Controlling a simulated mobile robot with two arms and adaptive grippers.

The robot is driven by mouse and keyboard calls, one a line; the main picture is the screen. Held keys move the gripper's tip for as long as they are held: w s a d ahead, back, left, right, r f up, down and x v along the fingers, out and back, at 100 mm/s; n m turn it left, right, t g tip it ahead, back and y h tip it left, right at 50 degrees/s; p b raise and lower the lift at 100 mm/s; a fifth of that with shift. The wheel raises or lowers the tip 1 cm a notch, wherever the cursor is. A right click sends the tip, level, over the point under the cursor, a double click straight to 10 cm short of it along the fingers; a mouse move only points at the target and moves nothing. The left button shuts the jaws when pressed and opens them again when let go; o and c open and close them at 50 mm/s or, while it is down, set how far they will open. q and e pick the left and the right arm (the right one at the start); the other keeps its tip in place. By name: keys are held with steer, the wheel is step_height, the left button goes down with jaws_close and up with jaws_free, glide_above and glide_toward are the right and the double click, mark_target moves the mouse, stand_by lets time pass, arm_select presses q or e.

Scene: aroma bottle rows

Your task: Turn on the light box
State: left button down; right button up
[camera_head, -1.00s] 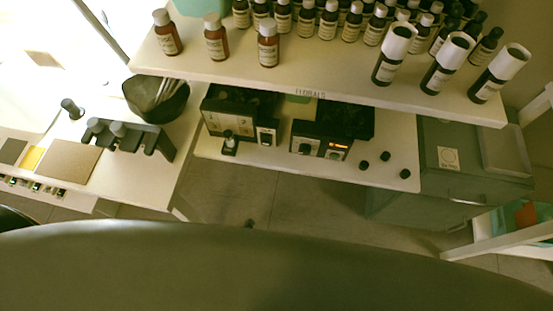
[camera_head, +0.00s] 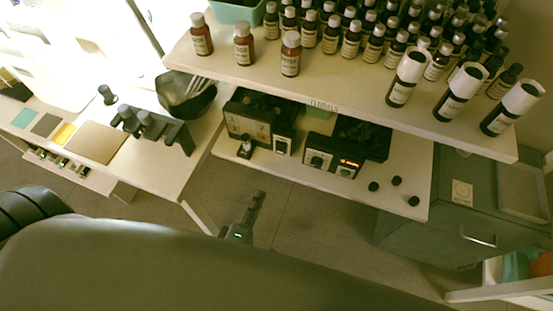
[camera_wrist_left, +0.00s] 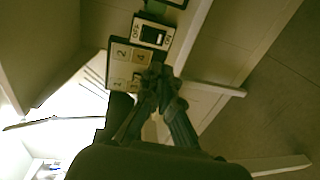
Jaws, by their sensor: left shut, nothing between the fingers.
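A small white switch box (camera_head: 282,143) stands on the lower shelf beside a dark box with a pale front panel (camera_head: 246,125). In the left wrist view, the switch box (camera_wrist_left: 153,34) has a dark rocker and a label that seems to read OFF; the numbered panel (camera_wrist_left: 129,56) is beside it. I cannot tell which unit is the light box. My left gripper (camera_head: 259,196) is shut and empty, over the floor in front of the lower shelf. Its fingers (camera_wrist_left: 160,80) also show in the left wrist view, near the numbered panel. My right gripper is out of view.
A device with an orange display (camera_head: 347,162) and several black caps (camera_head: 397,181) share the lower shelf (camera_head: 300,168). Several bottles stand on the upper shelf (camera_head: 345,95), which overhangs it. A side table (camera_head: 165,170) is at left, a grey cabinet (camera_head: 420,230) at right.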

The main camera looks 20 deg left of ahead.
mark_target(280, 153)
arm_select(q)
steer(key=w, duration=0.4)
steer(key=w+f+p, duration=0.1)
steer(key=w, duration=0.8)
steer(key=shift+d+f, duration=0.2)
steer(key=shift+f, duration=0.2)
steer(key=shift+w, duration=0.1)
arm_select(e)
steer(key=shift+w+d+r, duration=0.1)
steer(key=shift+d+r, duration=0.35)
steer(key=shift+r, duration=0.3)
arm_select(q)
steer(key=shift+w+f+b, duration=0.15)
steer(key=shift+f+b, duration=0.2)
steer(key=shift+b, duration=0.2)
steer(key=shift+w+t+b, duration=0.1)
steer(key=shift+t+b, duration=0.3)
steer(key=shift+r+p, duration=0.25)
steer(key=shift+p, duration=0.05)
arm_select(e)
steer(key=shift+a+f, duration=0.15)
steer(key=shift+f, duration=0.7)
arm_select(q)
steer(key=shift+f, duration=0.1)
